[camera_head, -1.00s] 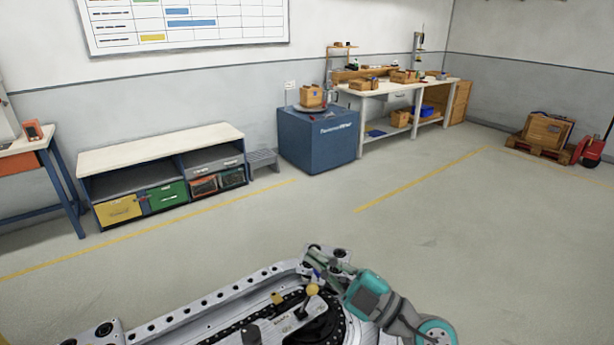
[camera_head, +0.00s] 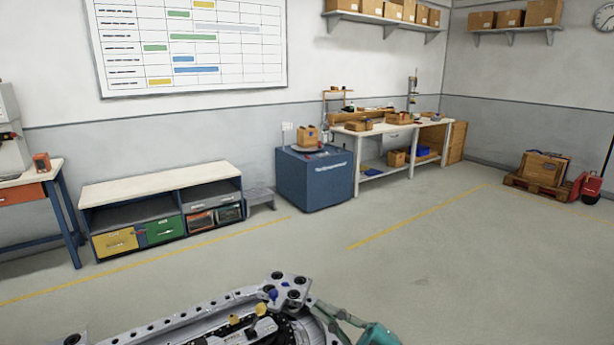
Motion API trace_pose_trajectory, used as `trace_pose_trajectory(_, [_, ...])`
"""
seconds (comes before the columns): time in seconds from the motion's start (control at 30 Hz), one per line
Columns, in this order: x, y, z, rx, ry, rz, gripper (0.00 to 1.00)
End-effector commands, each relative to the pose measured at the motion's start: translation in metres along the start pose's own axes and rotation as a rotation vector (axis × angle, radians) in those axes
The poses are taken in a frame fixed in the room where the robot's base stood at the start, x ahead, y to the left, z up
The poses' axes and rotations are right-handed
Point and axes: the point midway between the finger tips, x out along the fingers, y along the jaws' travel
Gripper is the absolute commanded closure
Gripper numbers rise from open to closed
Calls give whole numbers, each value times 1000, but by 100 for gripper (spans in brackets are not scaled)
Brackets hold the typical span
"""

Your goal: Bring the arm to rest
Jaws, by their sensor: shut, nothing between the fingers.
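My gripper (camera_head: 322,308) is at the bottom edge, right of centre. Its thin grey-green fingers are shut and empty, pointing up and left. They lie beside the right end of a silver track (camera_head: 190,321), and I cannot tell whether they touch it. The teal part of my arm (camera_head: 378,335) is cut off by the bottom edge, and the rest of the arm is out of view. The track has a row of holes and a dark inner ring, with small yellow-topped parts (camera_head: 234,319) on it. Its lower part is out of view.
Open grey floor (camera_head: 430,270) with yellow lines lies ahead and right. A low shelf bench (camera_head: 165,183) with coloured bins, a blue cabinet (camera_head: 316,180) and a white workbench (camera_head: 395,128) line the wall. A crate on a pallet (camera_head: 541,167) stands at the right.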

Motion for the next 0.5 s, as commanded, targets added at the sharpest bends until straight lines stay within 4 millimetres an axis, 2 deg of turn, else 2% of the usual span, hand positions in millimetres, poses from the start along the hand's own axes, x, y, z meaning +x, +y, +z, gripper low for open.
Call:
trace_pose_trajectory(0.27, [-16, -16, -5, 27, 13, 37, 100])
trace_pose_trajectory(0.5, [-37, -35, -14, 64, 25, 95, 100])
